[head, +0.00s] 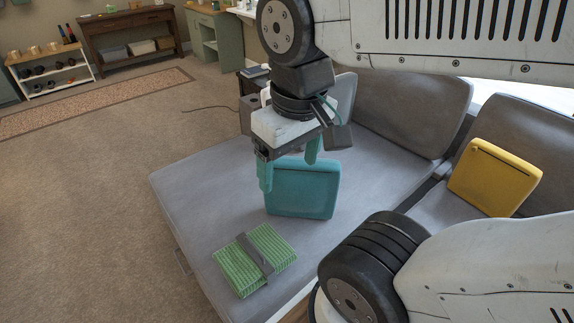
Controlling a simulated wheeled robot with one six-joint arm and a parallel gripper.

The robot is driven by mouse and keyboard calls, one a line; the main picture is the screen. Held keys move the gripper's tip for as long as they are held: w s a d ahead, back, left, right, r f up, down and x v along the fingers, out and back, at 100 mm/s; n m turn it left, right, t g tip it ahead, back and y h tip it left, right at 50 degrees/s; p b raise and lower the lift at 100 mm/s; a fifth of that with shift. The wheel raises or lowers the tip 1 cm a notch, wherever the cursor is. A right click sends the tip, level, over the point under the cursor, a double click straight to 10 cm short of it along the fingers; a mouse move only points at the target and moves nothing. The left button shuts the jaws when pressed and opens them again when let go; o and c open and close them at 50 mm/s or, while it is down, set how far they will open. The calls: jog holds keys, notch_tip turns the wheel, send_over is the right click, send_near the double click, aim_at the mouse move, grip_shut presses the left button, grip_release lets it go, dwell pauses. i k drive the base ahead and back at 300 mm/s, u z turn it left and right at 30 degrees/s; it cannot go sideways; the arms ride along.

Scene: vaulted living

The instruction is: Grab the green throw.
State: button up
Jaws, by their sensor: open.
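The green throw (234,271) lies folded on the grey seat of the sofa, near its front end. A dark grey band runs across its middle. My gripper (288,176) hangs above the seat with its green fingers pointing down, open and empty. It is up and to the right of the throw in the picture, apart from it, and in front of a teal cushion. The throw is in full view.
The teal cushion (310,190) stands on the sofa seat (190,187) close to the throw. A yellow cushion (494,177) rests at the right. Carpet (90,220) is open on the left. A shoe rack (52,75) and wooden console (130,35) stand far back.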

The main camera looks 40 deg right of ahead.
aim_at(252, 261)
jog(key=k, duration=0.5)
jog(key=u, duration=2)
jog(key=i, duration=1.5)
jog(key=z, duration=2.25)
